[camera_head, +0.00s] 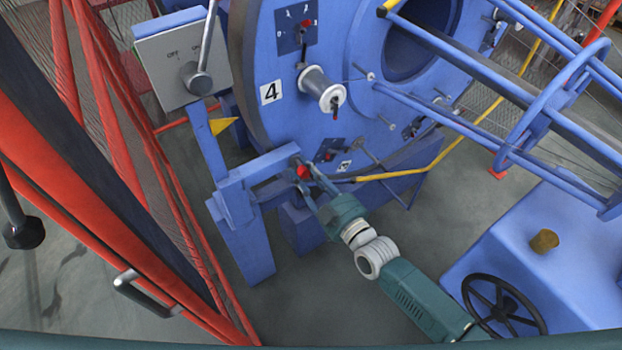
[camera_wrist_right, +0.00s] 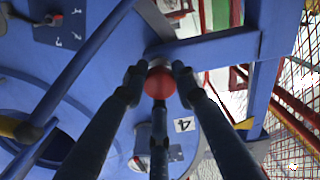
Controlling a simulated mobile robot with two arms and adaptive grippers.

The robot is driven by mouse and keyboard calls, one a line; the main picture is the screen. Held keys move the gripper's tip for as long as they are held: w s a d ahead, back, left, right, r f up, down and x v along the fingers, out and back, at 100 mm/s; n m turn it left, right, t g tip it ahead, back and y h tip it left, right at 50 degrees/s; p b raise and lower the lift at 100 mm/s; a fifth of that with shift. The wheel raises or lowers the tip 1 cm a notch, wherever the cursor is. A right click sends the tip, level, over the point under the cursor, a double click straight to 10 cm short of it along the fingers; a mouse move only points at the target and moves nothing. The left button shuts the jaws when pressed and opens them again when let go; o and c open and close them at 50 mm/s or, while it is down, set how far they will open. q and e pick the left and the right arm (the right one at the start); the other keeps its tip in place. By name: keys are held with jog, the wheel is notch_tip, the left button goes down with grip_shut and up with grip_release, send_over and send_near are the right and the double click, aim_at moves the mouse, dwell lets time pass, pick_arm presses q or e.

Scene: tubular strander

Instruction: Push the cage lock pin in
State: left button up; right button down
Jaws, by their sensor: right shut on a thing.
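The cage lock pin shows as a round red knob (camera_head: 303,172) at the end of a blue bracket (camera_head: 262,167), beside the large blue disc marked 4. My right gripper (camera_head: 308,178) reaches it from the lower right, and its fingers are closed around the knob. In the right wrist view the red knob (camera_wrist_right: 159,84) sits between the dark fingertips of my right gripper (camera_wrist_right: 158,80). The pin's shaft is hidden behind the knob, so I cannot tell how deep it sits. My left gripper is not in view.
A grey switch box (camera_head: 178,62) with a lever stands at the upper left. Red frame bars (camera_head: 110,150) run down the left. A yellow bar (camera_head: 410,171) and blue cage tubes (camera_head: 470,125) lie right of the disc. A blue housing with a black handwheel (camera_head: 503,305) is at the lower right.

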jog(key=shift+w+a, duration=0.3)
jog(key=shift+w, duration=0.15)
jog(key=shift+r, duration=0.1)
jog(key=c, duration=1.8)
grip_release()
jog(key=o, duration=0.5)
jog(key=shift+c, duration=0.2)
jog(key=v, duration=1.2)
